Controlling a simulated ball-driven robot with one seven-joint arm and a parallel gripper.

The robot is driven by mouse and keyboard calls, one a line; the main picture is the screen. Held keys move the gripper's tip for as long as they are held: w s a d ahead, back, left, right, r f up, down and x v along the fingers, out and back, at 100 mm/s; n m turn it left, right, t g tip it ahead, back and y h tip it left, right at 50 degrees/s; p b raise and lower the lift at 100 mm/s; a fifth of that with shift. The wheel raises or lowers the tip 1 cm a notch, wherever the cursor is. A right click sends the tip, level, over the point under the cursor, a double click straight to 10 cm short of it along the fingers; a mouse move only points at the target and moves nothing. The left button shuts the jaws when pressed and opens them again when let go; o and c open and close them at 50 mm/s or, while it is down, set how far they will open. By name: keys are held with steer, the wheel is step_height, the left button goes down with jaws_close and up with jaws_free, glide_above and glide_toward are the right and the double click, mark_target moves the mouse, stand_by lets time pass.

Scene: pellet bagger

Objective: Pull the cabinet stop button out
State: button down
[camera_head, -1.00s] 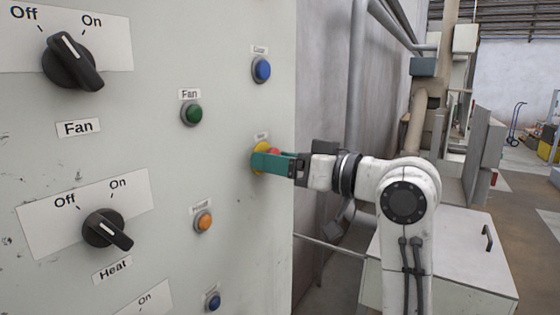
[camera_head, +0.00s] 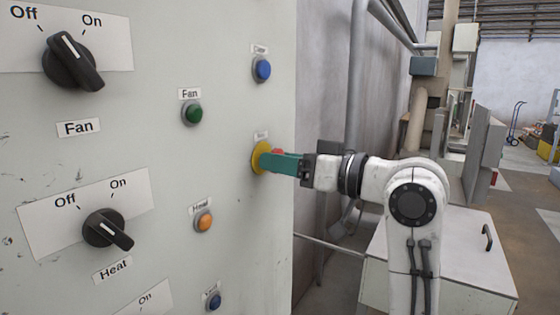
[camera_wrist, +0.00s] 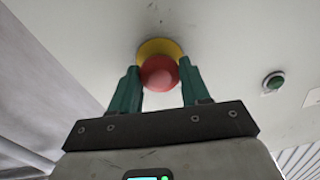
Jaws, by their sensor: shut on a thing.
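The stop button has a red mushroom head (camera_wrist: 160,73) on a yellow round base (camera_wrist: 158,47) in the wrist view. In the head view the yellow base (camera_head: 259,157) shows on the cabinet face near its right edge, with a bit of the red head (camera_head: 278,152) above my fingers. My gripper (camera_head: 266,162) has green fingers that reach the button from the right. In the wrist view my gripper (camera_wrist: 160,75) has one finger on each side of the red head, shut on it. The fingers partly hide the button in the head view.
The cabinet face (camera_head: 150,150) carries a blue button (camera_head: 261,69) above, a green Fan button (camera_head: 192,113) and an orange button (camera_head: 203,222) to the left. Large Fan (camera_head: 73,62) and Heat (camera_head: 107,230) knobs are farther left. A white box (camera_head: 455,245) stands at the right.

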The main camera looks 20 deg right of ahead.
steer(key=c, duration=0.5)
jaws_free()
steer(key=shift+s+d, duration=0.15)
steer(key=shift+s, duration=0.05)
steer(key=b+v, duration=0.2)
steer(key=v, duration=0.8)
steer(key=shift+s+d, duration=0.25)
steer(key=shift+s, duration=0.05)
